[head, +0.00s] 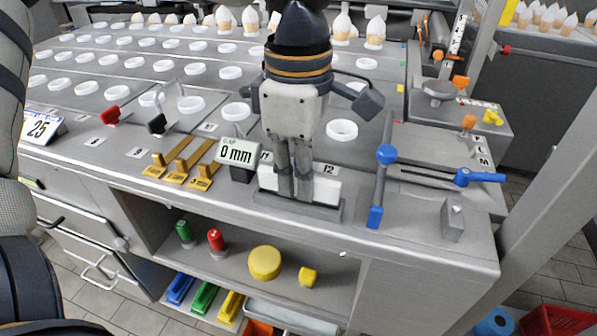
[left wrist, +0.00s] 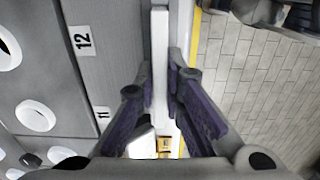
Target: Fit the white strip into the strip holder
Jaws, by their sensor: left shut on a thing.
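The white strip (head: 326,190) stands on its long edge near the front of the counter, behind the fingers of my left gripper (head: 295,190). The gripper points down and is shut on the strip's middle; both strip ends show beyond the fingers. In the left wrist view, the strip (left wrist: 160,50) runs lengthwise between the two fingertips (left wrist: 160,85). A low grey holder (head: 326,212) lies directly below the strip. The strip's lower edge is at the holder, but I cannot tell whether it is seated in the slot. My right gripper is not in view.
A "0 mm" display (head: 237,152) stands close to the left of the strip. A blue-handled lever (head: 382,185) rises to the right, near a grey block (head: 452,220). White rings (head: 342,130) cover the counter behind. The counter's front edge lies just before the holder.

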